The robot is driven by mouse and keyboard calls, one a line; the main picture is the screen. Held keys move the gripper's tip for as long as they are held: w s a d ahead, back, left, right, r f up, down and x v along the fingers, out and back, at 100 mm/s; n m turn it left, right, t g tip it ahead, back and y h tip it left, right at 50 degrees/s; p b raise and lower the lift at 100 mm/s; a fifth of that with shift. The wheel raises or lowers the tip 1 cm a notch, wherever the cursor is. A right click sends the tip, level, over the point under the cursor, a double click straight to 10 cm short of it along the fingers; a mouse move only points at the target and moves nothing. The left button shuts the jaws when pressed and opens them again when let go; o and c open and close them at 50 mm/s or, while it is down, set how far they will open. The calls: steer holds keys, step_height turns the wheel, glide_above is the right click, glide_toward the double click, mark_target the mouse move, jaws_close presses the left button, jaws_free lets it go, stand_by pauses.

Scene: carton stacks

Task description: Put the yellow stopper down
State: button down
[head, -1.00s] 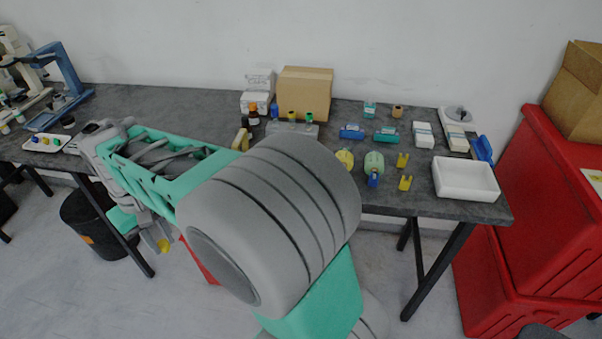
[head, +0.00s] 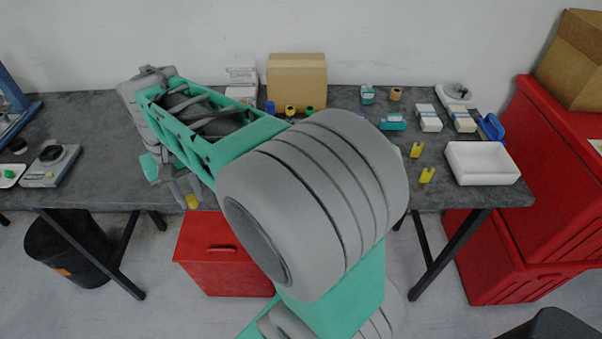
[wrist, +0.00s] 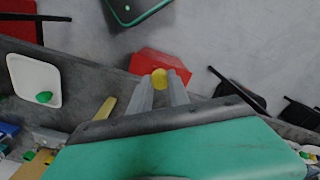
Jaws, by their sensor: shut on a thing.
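The yellow stopper (head: 192,201) is between the fingertips of my gripper (head: 182,190), which is shut on it. In the head view it shows at the table's front edge, against the red box below. In the wrist view the round yellow stopper (wrist: 159,78) sits at the ends of both fingers (wrist: 160,88), with the red box and floor behind it. Whether it is over the tabletop or just off its edge is hard to tell. My arm hides much of the table's middle.
A white tray (head: 6,183) with a green stopper (head: 10,174) and a scale (head: 40,180) stand at left. A red box (head: 222,270) is on the floor. Yellow brackets (head: 427,176) and a white bin (head: 483,178) are at right. Tabletop (head: 95,150) right of the scale looks clear.

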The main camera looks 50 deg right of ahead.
steer(key=s+d+r+m+b, duration=0.35)
steer(key=s+d+m, duration=0.35)
steer(key=s+m, duration=0.25)
steer(key=s+d+r+m+b, duration=0.35)
steer(key=s+d+m, duration=0.35)
steer(key=s+m, duration=0.3)
steer(key=shift+m, duration=0.65)
steer(key=w+d+f, duration=0.1)
steer(key=d+f, duration=0.2)
steer(key=d, duration=0.1)
steer(key=w+d+f, duration=0.1)
steer(key=d+f, duration=0.2)
steer(key=d, duration=0.2)
steer(key=w+d+f, duration=0.2)
steer(key=d+f, duration=0.1)
steer(key=d, duration=0.1)
steer(key=shift+d+f, duration=0.3)
step_height(320, 180, down, 3)
steer(key=shift+w+d, duration=0.1)
steer(key=shift+d, duration=0.05)
steer(key=shift+f, duration=0.3)
steer(key=c, duration=1.2)
jaws_free()
steer(key=shift+c, duration=0.2)
steer(key=shift+r, duration=0.1)
